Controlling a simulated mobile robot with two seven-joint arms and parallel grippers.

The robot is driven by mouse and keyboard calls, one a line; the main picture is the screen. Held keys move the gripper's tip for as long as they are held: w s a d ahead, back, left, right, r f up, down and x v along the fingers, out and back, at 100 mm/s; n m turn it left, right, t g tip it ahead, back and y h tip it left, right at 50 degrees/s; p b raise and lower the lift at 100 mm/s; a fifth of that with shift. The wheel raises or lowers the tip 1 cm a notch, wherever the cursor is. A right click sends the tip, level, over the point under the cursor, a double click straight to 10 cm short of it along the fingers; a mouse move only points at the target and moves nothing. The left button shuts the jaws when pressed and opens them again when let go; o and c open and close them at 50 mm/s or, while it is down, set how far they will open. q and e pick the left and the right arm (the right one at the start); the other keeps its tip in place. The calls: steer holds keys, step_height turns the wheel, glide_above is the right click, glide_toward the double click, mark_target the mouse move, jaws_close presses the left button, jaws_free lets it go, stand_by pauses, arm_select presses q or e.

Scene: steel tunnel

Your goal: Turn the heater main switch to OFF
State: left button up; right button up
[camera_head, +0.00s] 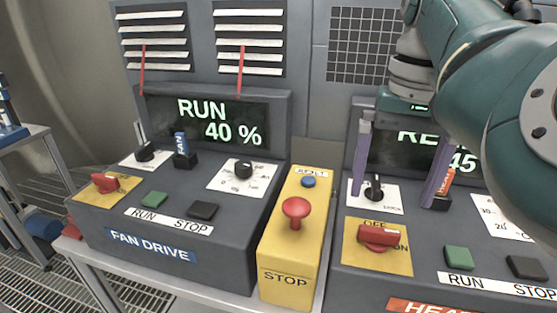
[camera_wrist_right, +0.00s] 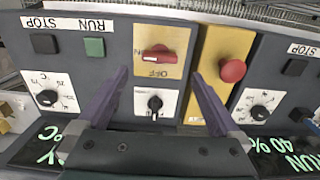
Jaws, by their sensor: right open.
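The heater main switch (camera_head: 378,237) is a red rotary handle on a yellow plate, at the front left of the heater panel. Its handle lies roughly crosswise, towards the ON mark at the right; OFF is printed at the plate's far edge. In the right wrist view, the switch (camera_wrist_right: 157,57) appears upside down, with OFF below it. My right gripper (camera_head: 393,200) is open and empty, its two purple fingers apart above the panel behind the switch. In the wrist view its fingertips (camera_wrist_right: 160,73) flank the area around the switch without visible contact. My left gripper is not in view.
A yellow stop box (camera_head: 285,245) with a red mushroom button (camera_head: 296,209) stands left of the heater panel. A black knob (camera_head: 374,190) and an orange-labelled key-like part (camera_head: 443,190) lie near my fingers. The fan drive panel (camera_head: 150,250), with its own red switch, is farther left.

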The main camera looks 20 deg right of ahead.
mark_target(381, 230)
step_height(381, 230, down, 7)
steer(key=shift+f, duration=0.1)
stand_by(0.3)
steer(key=c, duration=1.2)
steer(key=shift+c, duration=0.2)
